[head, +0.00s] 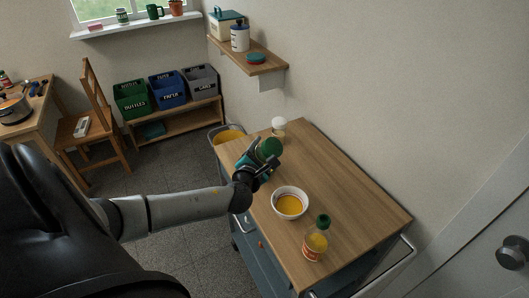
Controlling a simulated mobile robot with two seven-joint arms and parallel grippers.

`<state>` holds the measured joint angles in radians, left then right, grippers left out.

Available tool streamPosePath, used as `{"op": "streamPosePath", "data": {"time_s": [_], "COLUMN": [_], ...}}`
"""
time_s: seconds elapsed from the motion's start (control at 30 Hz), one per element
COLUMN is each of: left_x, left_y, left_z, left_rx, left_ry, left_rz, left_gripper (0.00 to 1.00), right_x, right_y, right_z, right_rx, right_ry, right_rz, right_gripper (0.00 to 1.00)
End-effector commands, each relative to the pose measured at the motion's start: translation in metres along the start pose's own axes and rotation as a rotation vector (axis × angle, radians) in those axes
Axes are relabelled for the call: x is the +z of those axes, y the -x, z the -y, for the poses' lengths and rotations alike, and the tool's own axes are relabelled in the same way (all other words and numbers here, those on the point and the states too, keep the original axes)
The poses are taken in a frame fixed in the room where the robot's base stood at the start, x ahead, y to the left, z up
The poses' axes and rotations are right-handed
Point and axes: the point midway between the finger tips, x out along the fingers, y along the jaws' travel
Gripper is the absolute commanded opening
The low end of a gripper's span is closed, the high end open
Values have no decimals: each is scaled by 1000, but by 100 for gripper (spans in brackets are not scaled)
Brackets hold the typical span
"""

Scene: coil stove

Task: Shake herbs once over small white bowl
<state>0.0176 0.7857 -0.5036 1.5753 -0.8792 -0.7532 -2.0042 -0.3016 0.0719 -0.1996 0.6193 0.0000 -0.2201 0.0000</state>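My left gripper (258,168) is above the wooden top of a cart, up and left of the small white bowl (276,206). It appears shut around a green-topped herb jar (269,148), which is tilted with its green top toward the upper right. The gripper hides most of the jar's body. The bowl stands upright and holds something orange-yellow. The jar is apart from the bowl, not directly over it in this view. My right gripper is not in view.
A white-topped shaker (279,126) stands at the back. The cart top (345,205) is clear right of the bowl. A wall runs along the cart's right side.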

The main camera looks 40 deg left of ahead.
Motion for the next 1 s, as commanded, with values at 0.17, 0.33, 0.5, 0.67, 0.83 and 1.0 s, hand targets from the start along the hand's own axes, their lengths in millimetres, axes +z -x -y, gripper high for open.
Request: {"op": "streamPosePath", "data": {"time_s": [0.17,0.33,0.5,0.67,0.83,1.0], "left_x": [-2,-3,-3,-4,-4,6], "left_y": [-1,-1,-1,-1,0,5], "left_z": [4,5,6,7,9,16], "left_rx": [47,92,131,168,205,285], "left_ry": [-114,-216,-313,-400,-491,-680], "left_rz": [21,37,53,67,81,111], "left_gripper": [6,6,6,6,6,6], "right_x": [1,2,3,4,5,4], "right_y": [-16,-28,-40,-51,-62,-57], "right_z": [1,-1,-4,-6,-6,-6], "right_rx": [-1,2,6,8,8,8], "right_ry": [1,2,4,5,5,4], "right_rz": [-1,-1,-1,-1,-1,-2], "right_gripper": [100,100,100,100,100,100]}}
